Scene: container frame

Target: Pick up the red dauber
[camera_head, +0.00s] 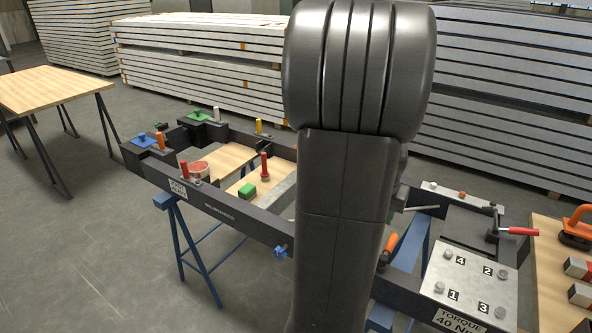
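Two upright red pieces could be the red dauber, and I cannot tell which it is. One red piece (264,164) stands with a dark reddish base on the wooden board, right of a green block. The other red piece (184,169) stands on the frame's near edge, beside a red-topped round pot (199,169). Both look upright and nothing holds them. My gripper is not in view. My own large dark arm fills the middle of the view and hides what lies behind it.
The dark container frame (222,206) rests on blue trestles. A green block (247,191) lies on the board. Orange (160,141) and yellow (259,127) pieces stand around it. A bolted torque plate (470,283) is at the right. A wooden table (50,90) stands left.

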